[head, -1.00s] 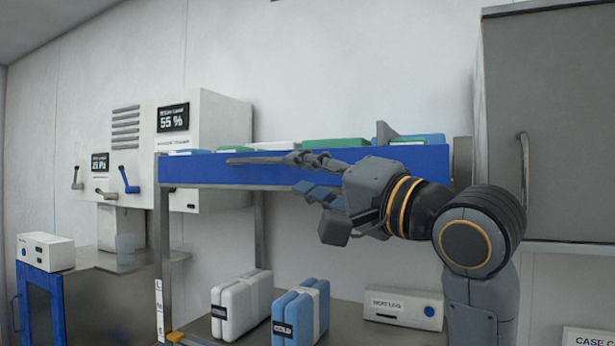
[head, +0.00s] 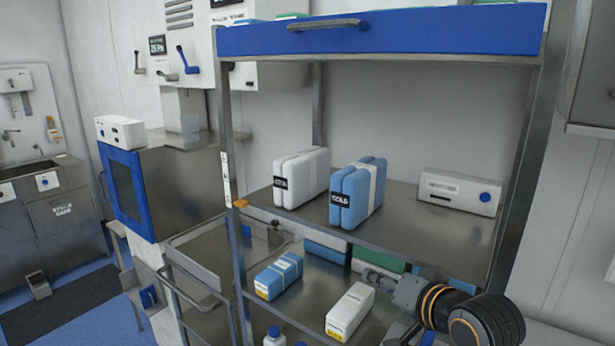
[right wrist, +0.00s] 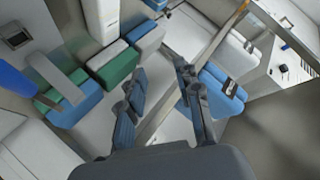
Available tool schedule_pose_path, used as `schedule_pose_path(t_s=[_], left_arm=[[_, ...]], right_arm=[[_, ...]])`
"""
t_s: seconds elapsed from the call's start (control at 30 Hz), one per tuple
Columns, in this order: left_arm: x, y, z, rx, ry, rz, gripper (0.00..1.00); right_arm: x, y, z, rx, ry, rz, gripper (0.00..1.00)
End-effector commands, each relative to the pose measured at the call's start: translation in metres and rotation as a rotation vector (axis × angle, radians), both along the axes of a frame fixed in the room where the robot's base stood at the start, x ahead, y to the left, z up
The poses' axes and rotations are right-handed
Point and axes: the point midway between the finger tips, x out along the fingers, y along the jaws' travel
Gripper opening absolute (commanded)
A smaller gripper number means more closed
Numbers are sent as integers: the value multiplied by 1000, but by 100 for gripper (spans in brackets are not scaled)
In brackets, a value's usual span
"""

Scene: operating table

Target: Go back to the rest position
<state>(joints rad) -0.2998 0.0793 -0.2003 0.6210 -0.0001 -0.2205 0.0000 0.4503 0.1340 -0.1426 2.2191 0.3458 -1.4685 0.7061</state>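My right gripper (head: 375,275) is at the lower right of the head view, in front of the shelf rack's middle shelf edge, with its forearm coming in from the lower right. In the right wrist view its two blue-padded fingers (right wrist: 160,78) stand apart with nothing between them, so it is open and empty. My left gripper and arm are not in view.
The steel rack has a blue drawer (head: 390,32) on top, shut. A white pack (head: 302,177), blue pack (head: 358,192) and white box (head: 458,190) stand on its middle shelf. Boxes, including a blue one (head: 279,276) and white one (head: 350,312), lie below. Blue floor (head: 60,295) shows at left.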

Motion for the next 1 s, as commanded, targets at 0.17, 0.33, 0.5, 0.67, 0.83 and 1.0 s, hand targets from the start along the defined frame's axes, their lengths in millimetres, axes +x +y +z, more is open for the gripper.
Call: schedule_pose_path(t_s=[0.17,0.33,0.5,0.67,0.83,1.0], left_arm=[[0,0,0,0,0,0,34],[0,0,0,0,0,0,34],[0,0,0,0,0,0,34],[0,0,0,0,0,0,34],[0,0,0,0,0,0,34],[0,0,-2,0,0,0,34]], right_arm=[[-54,-17,-112,-190,166,25,34],[-124,-34,-196,-369,322,85,34],[-195,-49,-250,-513,458,167,34],[-247,-59,-278,-607,551,238,34],[-297,-68,-297,-682,638,312,34],[-299,-70,-335,-703,670,338,34]])
